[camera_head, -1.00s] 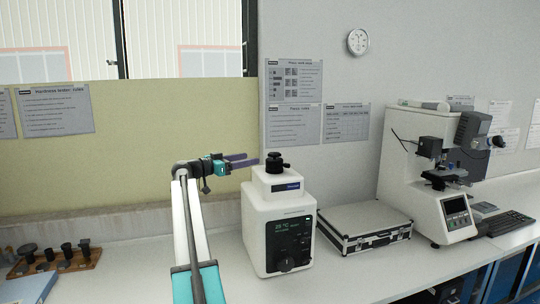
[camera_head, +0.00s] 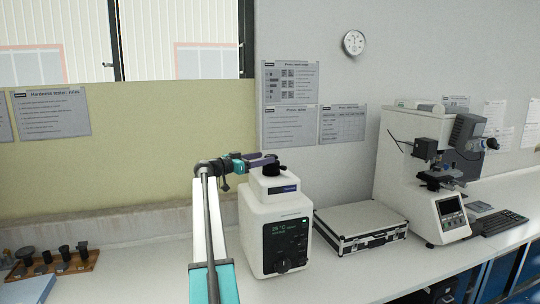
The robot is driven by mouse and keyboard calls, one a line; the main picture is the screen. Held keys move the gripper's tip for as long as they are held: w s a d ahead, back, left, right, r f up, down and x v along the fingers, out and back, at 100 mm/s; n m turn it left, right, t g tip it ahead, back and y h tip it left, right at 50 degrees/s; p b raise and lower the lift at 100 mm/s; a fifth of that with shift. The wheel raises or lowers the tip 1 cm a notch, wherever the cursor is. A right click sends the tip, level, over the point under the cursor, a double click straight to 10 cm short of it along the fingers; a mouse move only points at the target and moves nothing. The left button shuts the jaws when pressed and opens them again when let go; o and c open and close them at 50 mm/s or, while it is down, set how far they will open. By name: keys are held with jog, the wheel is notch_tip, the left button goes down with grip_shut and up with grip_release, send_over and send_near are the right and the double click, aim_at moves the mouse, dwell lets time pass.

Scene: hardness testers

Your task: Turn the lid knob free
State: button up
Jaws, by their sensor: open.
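The black lid knob (camera_head: 272,170) sits on top of the white device (camera_head: 262,216), which has a dark display panel reading about 25 °C. My gripper (camera_head: 273,160) reaches in from the left, with its purple-grey fingers at the knob's height. The fingers overlap the knob's upper part in the view and hide some of it. The jaws are open. I cannot tell whether the fingers touch the knob.
A silver case (camera_head: 360,228) lies on the bench right of the device. A white hardness tester (camera_head: 410,170) stands beyond it. A wooden rack (camera_head: 60,266) with black pieces is at the left. The bench (camera_head: 150,275) between is clear.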

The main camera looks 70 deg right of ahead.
aim_at(271, 155)
jog(key=shift+p+x, duration=0.6)
jog(key=shift+x, duration=1.85)
jog(key=c, duration=1.1)
jog(key=shift+o, duration=0.2)
